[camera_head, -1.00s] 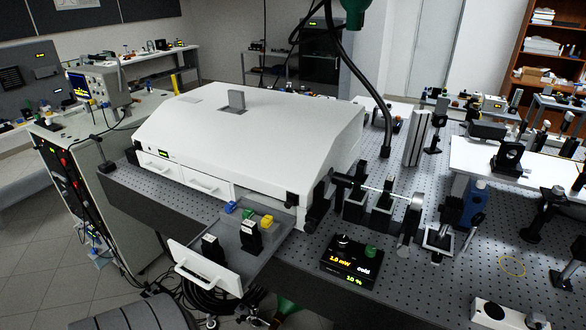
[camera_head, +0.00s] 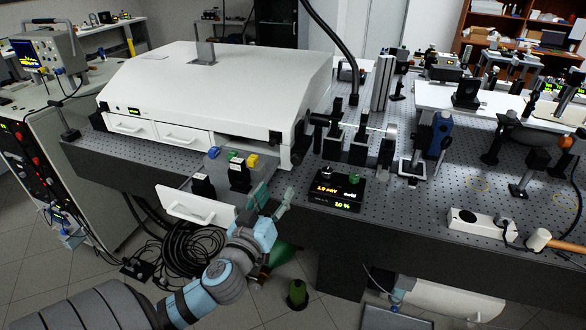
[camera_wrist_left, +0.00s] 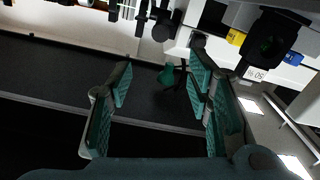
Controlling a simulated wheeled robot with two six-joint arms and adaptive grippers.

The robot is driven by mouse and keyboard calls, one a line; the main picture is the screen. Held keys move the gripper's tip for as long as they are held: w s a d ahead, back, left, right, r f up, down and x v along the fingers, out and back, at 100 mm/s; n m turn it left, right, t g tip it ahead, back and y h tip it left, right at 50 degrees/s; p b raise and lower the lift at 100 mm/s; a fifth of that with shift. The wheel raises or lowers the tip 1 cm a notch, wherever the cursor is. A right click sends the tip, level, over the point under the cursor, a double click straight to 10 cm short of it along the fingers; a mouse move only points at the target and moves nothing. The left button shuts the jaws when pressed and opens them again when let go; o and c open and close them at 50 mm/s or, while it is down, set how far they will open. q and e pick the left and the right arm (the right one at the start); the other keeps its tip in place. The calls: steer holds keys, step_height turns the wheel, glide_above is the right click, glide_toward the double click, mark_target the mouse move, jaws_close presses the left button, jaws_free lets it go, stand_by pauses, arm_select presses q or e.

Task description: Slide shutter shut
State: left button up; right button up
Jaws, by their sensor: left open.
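A grey upright tab (camera_head: 205,51) stands in a slot on top of the white laser housing (camera_head: 262,75); it may be the shutter's slide, but I cannot be sure. My left gripper (camera_head: 272,203) is open and empty in front of the table edge, just right of the pulled-out drawer and well away from the tab. In the left wrist view, its green fingers (camera_wrist_left: 160,90) are spread apart, with nothing between them. My right gripper does not show.
The open drawer (camera_head: 215,213) sticks out left of my gripper, holding black mounts and blue, green and yellow pieces. A black power meter (camera_head: 337,189) sits on the table to the right. Coiled black cables (camera_head: 190,250) lie below.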

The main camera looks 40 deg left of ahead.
mark_target(295, 161)
arm_select(q)
steer(key=x, duration=0.6)
steer(key=p+x, duration=0.1)
steer(key=x, duration=0.6)
steer(key=shift+w+f, duration=0.2)
steer(key=shift+w+a, duration=0.25)
steer(key=shift+w, duration=0.25)
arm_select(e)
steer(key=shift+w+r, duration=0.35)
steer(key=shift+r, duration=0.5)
arm_select(q)
steer(key=shift+c, duration=0.3)
jaws_close()
